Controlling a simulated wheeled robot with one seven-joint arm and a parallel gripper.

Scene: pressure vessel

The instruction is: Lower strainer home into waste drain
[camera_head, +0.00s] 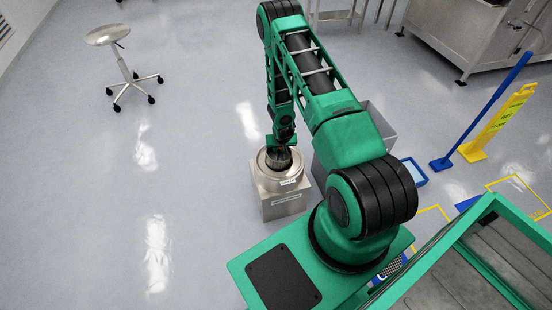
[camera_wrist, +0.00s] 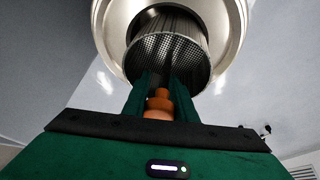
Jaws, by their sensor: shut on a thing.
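The strainer is a dark mesh basket, and it shows in the wrist view (camera_wrist: 168,50) with a perforated face toward the camera. My gripper (camera_wrist: 158,85) is shut on its orange-brown knob (camera_wrist: 157,103). The waste drain is a round steel bowl with a wide rim (camera_wrist: 112,38), and the strainer lines up with its dark opening. In the head view the drain (camera_head: 262,180) stands on a labelled steel box, with my gripper (camera_head: 281,143) over its mouth. How deep the strainer sits, and whether it touches the drain's wall, I cannot tell.
A grey bin (camera_head: 375,125) stands right of the drain, partly behind my arm. A blue tray (camera_head: 414,172), a blue post (camera_head: 485,110) and a yellow floor sign (camera_head: 497,123) are farther right. A stool (camera_head: 124,65) stands far left. The floor left of the drain is clear.

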